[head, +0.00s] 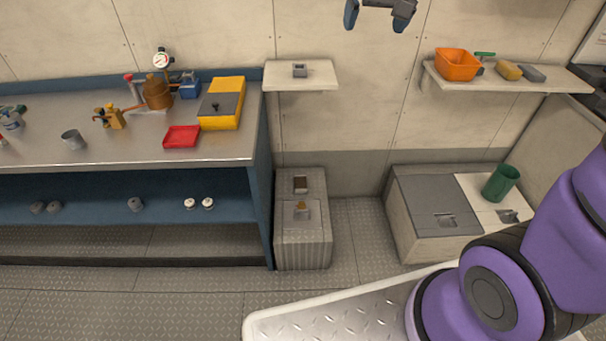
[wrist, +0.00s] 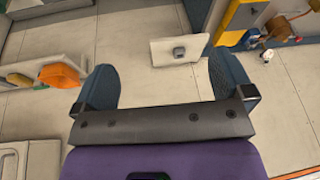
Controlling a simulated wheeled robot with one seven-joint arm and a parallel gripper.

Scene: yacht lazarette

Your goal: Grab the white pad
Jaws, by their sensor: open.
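No thing in view is clearly a white pad. The closest matches are two small round white items, one on the left (head: 189,203) and one on the right (head: 208,203), on the blue lower shelf under the workbench; they are too small to identify surely. My gripper shows at the top edge of the head view (head: 378,14), high in front of the wall and far from these items. In the wrist view my gripper (wrist: 160,78) has its two blue-grey fingers wide apart with nothing between them.
The workbench (head: 230,153) holds a red tray (head: 181,138) and a yellow case (head: 228,118). A small wall shelf (head: 318,79) bears a grey block (head: 299,71). The right shelf holds an orange bin (head: 457,64), a yellow sponge (head: 508,70) and a grey block (head: 532,74). Floor before the bench is clear.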

